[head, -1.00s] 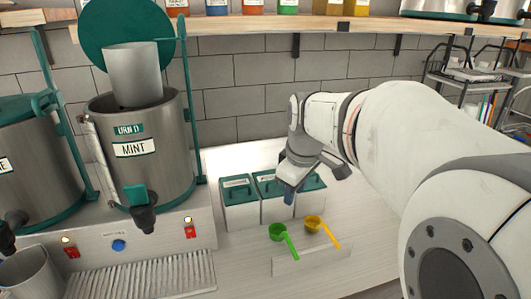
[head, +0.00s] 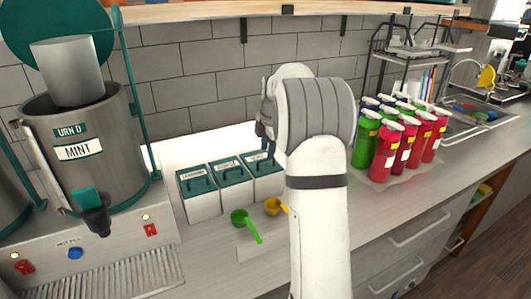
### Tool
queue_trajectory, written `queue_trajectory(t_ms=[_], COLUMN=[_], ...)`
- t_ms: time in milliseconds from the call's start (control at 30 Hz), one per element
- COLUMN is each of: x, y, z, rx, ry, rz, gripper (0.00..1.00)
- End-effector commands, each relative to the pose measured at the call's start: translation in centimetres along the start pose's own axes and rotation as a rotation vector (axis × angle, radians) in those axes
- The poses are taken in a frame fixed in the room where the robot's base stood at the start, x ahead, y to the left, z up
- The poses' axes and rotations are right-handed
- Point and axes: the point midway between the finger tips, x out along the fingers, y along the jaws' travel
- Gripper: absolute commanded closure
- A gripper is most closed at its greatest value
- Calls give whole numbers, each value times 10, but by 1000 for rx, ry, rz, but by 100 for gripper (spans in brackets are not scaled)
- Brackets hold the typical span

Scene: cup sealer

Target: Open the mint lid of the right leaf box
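Three white leaf boxes with teal handled lids stand in a row on the counter. The right leaf box (head: 267,186) has its lid (head: 260,165) down on it; the label is too small to read surely. The middle box (head: 234,190) and the left box (head: 201,206) also have their lids on. My gripper (head: 262,134) shows only as a dark edge above and behind the right box, apart from its lid as far as I can see. My wrist hides most of it, so its fingers cannot be made out.
Green (head: 240,217) and yellow (head: 274,206) scoops lie in front of the boxes. The mint urn (head: 95,185) stands at left, with its lid raised. Red bottles (head: 387,150) and green bottles (head: 365,140) stand right of my arm. A shelf (head: 200,22) runs overhead along the tiled wall.

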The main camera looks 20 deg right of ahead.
Motion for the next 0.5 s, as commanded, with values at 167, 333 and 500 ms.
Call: queue_trajectory(t_ms=[167,333,500], x=[21,28,28], y=[0,0,0], z=[0,-1,-1], rx=[0,0,0], ry=[1,0,0], rz=[-1,0,1], gripper=[67,67,67])
